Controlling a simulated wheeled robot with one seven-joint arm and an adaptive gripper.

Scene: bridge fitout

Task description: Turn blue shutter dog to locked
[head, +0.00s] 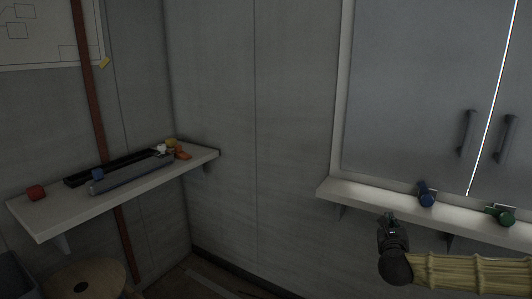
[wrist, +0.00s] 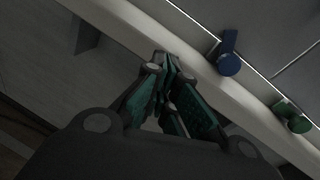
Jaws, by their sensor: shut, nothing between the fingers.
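The blue shutter dog (head: 427,195) sits at the bottom edge of the grey shutter, above the right-hand ledge; its lever points up from a round hub. In the wrist view the blue dog (wrist: 229,58) is just right of and beyond my fingertips, with its lever pointing up. My gripper (head: 388,218) is shut and empty, below and left of the blue dog, in front of the ledge. In the wrist view my gripper (wrist: 164,68) shows its closed fingers apart from the dog. A green dog (head: 501,215) sits to the right, its lever pointing left; it also shows in the wrist view (wrist: 291,117).
The white ledge (head: 360,194) runs under the shutter doors (head: 420,90), which carry two vertical handles (head: 467,133). Wall space between shelf and ledge is clear.

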